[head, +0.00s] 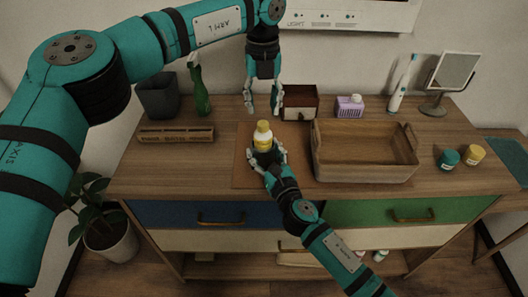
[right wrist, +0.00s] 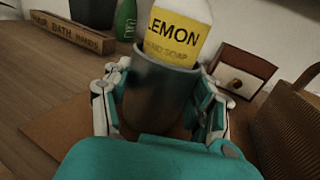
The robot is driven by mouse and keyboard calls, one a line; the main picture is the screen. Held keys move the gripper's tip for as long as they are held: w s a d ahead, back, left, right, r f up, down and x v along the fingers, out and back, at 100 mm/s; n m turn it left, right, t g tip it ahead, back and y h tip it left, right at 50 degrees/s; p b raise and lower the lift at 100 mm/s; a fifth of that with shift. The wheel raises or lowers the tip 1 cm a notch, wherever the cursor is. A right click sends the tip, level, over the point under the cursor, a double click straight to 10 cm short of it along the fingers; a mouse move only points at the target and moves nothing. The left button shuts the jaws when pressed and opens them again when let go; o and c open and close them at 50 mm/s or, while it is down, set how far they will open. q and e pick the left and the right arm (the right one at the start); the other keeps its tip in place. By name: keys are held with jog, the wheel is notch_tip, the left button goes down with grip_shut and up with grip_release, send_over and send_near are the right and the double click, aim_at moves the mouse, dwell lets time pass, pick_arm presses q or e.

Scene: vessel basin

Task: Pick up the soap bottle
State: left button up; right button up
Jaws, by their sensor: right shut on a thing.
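My right gripper (head: 266,157) is at the cup, with a finger on each side; in the right wrist view the gripper (right wrist: 161,85) is shut on the cup. My left gripper (head: 264,109) is open and empty, pointing down behind the bottle.
A wooden basket (head: 365,172) stands close right of the mat. A small drawer box (head: 300,103), purple dispenser (head: 349,107), green bottle (head: 201,95) and dark bin (head: 158,97) line the back. A wooden sign block (head: 176,135) lies left. Two jars (head: 448,158) (head: 475,154) stand right.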

pick_arm(q)
jog(key=shift+o, duration=0.3)
jog(key=shift+o, duration=1.1)
jog(key=shift+d+f, duration=0.1)
jog(key=shift+f, duration=0.1)
jog(key=shift+o, duration=0.4)
jog(key=s+d+f+g+h, duration=0.1)
jog(key=s+d+f+h, duration=0.3)
jog(key=d+f+h, duration=0.1)
jog(key=shift+d+f+g, duration=0.25)
jog(key=shift+d+g, duration=0.15)
jog(key=n+t+h, duration=0.8)
jog(key=n+t, duration=0.7)
jog(key=n, duration=1)
send_near(259, 127)
jog(key=x, duration=1.1)
jog(key=shift+w+d, duration=0.1)
jog(key=shift+w, duration=0.15)
